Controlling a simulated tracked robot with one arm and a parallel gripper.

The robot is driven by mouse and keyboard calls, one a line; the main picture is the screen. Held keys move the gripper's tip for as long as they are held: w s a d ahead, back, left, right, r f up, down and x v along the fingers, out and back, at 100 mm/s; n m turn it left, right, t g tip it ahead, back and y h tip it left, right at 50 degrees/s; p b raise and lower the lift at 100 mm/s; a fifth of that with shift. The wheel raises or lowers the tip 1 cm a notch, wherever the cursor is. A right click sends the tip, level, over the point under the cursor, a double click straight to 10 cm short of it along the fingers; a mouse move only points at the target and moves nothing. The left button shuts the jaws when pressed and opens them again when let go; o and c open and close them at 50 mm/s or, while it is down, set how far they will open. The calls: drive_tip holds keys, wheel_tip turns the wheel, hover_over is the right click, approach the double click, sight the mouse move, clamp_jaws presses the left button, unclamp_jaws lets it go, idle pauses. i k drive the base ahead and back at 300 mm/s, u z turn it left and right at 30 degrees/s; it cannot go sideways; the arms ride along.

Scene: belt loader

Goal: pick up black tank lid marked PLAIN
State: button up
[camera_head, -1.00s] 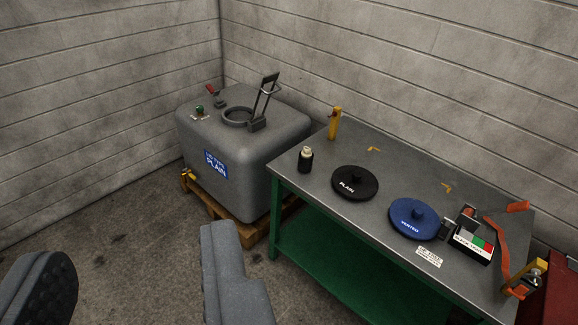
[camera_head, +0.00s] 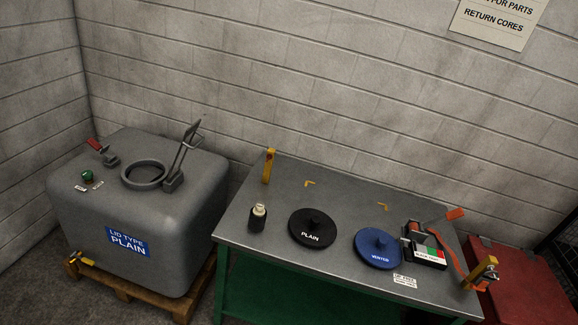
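The black tank lid marked PLAIN (camera_head: 312,229) lies flat on the grey top of the workbench (camera_head: 245,232), near its middle. It is round with a knob at its centre, and nothing covers it. A blue lid marked VENTED (camera_head: 377,249) lies to its right, apart from it. The grey tank (camera_head: 190,225) stands left of the bench and bears a blue label reading LID TYPE PLAIN (camera_head: 128,242). Its round top opening (camera_head: 144,174) is uncovered, with a hinged metal bracket standing up beside it. My gripper is not in view.
A dark bottle (camera_head: 257,219) stands left of the black lid. A yellow post (camera_head: 268,166) stands at the bench's back left. A boxed device (camera_head: 425,256) and an orange strap lie at the right end. A red chest (camera_head: 515,285) is beyond. A block wall closes the back.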

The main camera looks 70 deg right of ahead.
sight(313, 228)
drive_tip(key=z, duration=0.5)
drive_tip(key=i, duration=1.15)
drive_tip(key=z, duration=0.8)
drive_tip(key=k, duration=0.75)
drive_tip(key=z, duration=0.25)
drive_tip(key=i, duration=0.8)
drive_tip(key=u, duration=0.1)
